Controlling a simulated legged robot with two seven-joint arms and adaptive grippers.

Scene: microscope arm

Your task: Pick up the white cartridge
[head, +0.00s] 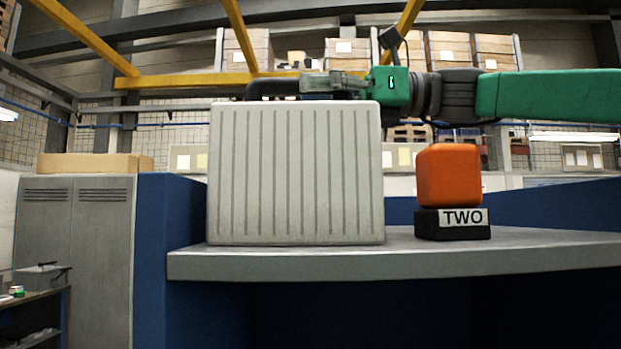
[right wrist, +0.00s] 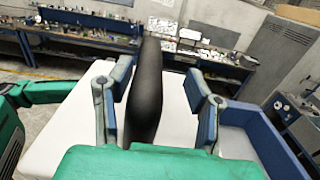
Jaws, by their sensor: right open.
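The white cartridge (head: 295,172) is a large box with a ribbed front, standing upright on a grey shelf (head: 400,262). Its dark handle (head: 272,88) runs along the top. My right gripper (head: 322,85) is level with the handle, just above the cartridge's top, with its arm coming in from the right. In the right wrist view the black handle (right wrist: 146,95) lies between the two spread fingers, with gaps on both sides. The cartridge's white top (right wrist: 75,122) shows below it. The jaws are open and hold nothing. My left gripper is not in view.
An orange block (head: 448,175) on a black base labelled TWO (head: 452,232) stands right of the cartridge, below my right arm. A blue panel (head: 170,265) borders the shelf at left. Grey cabinets (head: 75,250) stand farther left. A gap separates the cartridge and the orange block.

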